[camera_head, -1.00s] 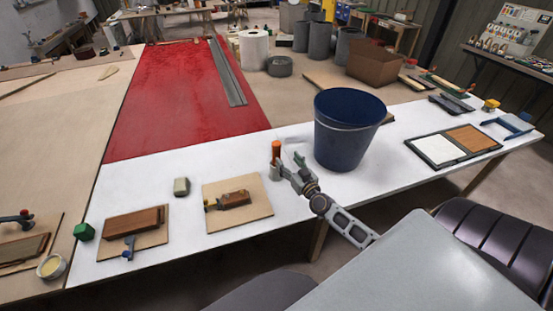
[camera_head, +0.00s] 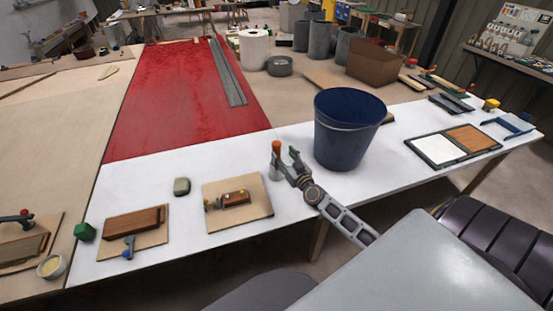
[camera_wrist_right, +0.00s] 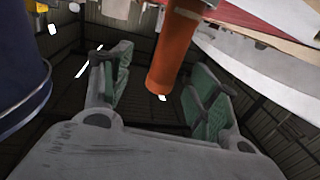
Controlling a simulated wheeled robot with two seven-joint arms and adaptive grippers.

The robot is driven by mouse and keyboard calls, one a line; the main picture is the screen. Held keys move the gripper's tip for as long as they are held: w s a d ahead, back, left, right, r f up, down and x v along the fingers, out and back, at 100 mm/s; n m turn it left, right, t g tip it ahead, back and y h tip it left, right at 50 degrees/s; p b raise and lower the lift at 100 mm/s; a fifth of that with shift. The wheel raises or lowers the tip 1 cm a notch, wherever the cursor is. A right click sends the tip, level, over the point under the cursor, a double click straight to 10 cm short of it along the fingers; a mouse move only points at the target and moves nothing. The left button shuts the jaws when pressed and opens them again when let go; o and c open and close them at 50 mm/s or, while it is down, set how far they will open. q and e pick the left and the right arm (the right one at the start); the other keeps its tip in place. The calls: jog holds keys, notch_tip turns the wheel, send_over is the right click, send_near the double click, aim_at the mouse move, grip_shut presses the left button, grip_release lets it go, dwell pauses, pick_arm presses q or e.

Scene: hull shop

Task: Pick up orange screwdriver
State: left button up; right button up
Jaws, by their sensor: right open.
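In the right wrist view, the orange handle (camera_wrist_right: 173,50) appears between the two green-padded fingers of my gripper (camera_wrist_right: 160,90), with a visible gap on each side. I cannot tell how deep it is between them. My left gripper is not in view.
The large blue bucket (camera_head: 343,140) stands close to the right of my gripper; its wall shows at the wrist view's left edge. A wooden board (camera_head: 250,208) with a tool lies to the left. A two-panel tray (camera_head: 450,146) lies at right.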

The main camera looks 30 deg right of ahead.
aim_at(279, 152)
jog(key=shift+w, duration=0.1)
jog(key=shift+w+a, duration=0.25)
jog(key=shift+w, duration=1.05)
jog(key=shift+w+d, duration=0.1)
jog(key=shift+w, duration=1.1)
jog(key=c, duration=1.1)
